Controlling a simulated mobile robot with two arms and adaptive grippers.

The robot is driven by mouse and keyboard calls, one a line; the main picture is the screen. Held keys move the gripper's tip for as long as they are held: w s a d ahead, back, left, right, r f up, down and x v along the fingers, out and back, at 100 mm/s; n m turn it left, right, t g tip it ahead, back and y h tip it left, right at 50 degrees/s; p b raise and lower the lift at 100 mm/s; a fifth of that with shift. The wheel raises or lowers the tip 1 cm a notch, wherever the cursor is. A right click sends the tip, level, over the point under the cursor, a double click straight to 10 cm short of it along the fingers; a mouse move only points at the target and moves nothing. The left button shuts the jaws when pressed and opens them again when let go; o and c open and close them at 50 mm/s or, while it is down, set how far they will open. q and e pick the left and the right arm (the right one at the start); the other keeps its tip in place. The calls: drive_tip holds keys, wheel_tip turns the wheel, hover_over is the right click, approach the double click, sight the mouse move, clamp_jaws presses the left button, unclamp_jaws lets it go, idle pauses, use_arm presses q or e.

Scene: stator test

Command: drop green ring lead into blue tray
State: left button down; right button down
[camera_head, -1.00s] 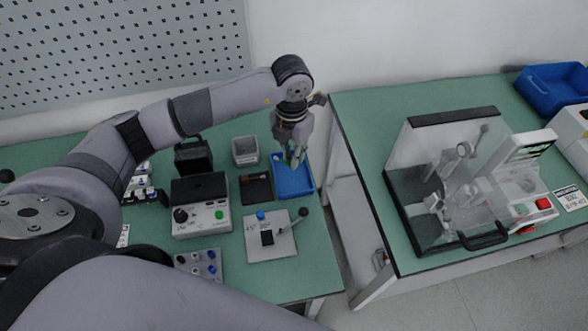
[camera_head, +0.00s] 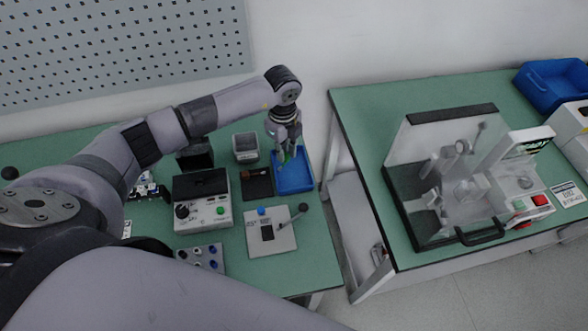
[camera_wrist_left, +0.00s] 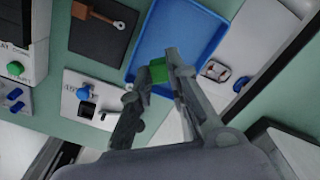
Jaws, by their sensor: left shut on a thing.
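The green ring lead (camera_wrist_left: 158,72) shows as a small green piece between the fingers of my left gripper (camera_wrist_left: 153,78); most of it is hidden by the fingers. In the head view my left gripper (camera_head: 286,157) points down at the blue tray (camera_head: 295,184), over its back left part. The gripper is shut on the green piece. In the left wrist view the blue tray (camera_wrist_left: 190,38) lies beyond the fingertips, and the green piece overlaps its near edge. The height above the tray is hard to tell. The tray floor in view looks bare. My right gripper is not in view.
A black mat (camera_wrist_left: 88,42) with a copper-coloured ring part lies beside the tray. A grey bin (camera_head: 245,147), a control box (camera_head: 202,205) and a lever plate (camera_head: 270,232) stand nearby. A gap separates this table from the right one, which bears a clear-covered machine (camera_head: 465,180).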

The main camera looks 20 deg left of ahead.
use_arm(q)
wheel_tip(320, 180, down, 5)
drive_tip(key=b, duration=0.3)
drive_tip(key=shift+r, duration=0.2)
drive_tip(key=c, duration=1.5)
unclamp_jaws()
drive_tip(key=shift+o, duration=0.2)
drive_tip(key=shift+r, duration=0.1)
wheel_tip(320, 180, up, 12)
